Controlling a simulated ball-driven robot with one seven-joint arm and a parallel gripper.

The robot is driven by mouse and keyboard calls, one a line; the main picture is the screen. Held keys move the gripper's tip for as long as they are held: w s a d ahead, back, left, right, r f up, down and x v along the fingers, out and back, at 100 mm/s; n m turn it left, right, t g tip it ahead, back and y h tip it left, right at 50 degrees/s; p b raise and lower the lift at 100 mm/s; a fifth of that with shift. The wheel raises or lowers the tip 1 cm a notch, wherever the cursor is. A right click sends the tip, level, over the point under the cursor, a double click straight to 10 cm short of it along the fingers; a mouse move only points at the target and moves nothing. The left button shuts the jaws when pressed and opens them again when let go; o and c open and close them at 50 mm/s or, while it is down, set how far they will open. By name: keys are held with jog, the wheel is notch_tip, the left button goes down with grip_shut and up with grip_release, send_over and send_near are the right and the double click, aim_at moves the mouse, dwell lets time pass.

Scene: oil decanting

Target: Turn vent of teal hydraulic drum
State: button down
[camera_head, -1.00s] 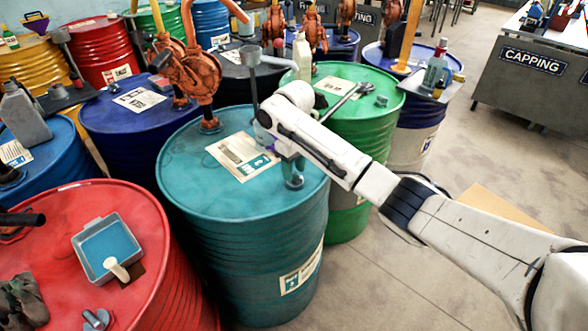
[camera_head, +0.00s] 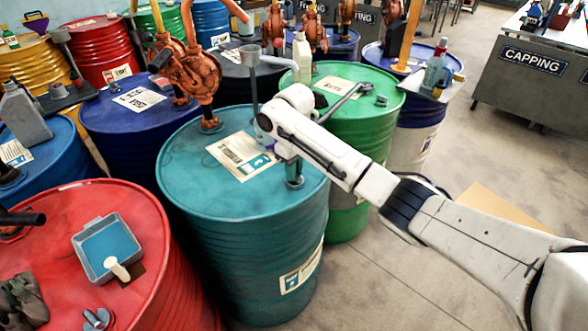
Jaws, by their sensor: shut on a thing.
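The teal drum (camera_head: 200,170) stands upright in the middle, with a white label (camera_head: 240,153) on its lid and another on its side. The vent (camera_head: 294,172) is a small teal-grey fitting near the right edge of the lid. My white arm reaches in from the right. My gripper (camera_head: 293,160) points down over the vent and is shut on it. The fingertips are small and partly hidden by the arm's wrist, so the vent's angle cannot be told.
An orange hand pump (camera_head: 195,75) rises at the teal drum's back left. A green drum (camera_head: 365,125) with a long-handled tool (camera_head: 343,98) on it stands behind right. A red drum (camera_head: 60,225) with a blue-filled tray (camera_head: 107,248) is at front left. Open floor lies at right.

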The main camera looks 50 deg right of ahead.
jog(key=shift+n, duration=0.3)
jog(key=n+p, duration=0.1)
jog(key=n, duration=0.1)
jog(key=shift+a+r+n+p, duration=0.1)
jog(key=shift+n+p, duration=0.2)
jog(key=n+p, duration=0.1)
jog(key=n, duration=0.4)
jog(key=shift+p, duration=0.4)
jog(key=n+p, duration=0.1)
jog(key=n, duration=0.4)
jog(key=shift+s+a, duration=0.1)
jog(key=n, duration=0.4)
jog(key=shift+n+p, duration=0.3)
jog(key=shift+p, duration=0.1)
jog(key=c, duration=1.1)
grip_release()
jog(key=shift+s, duration=0.1)
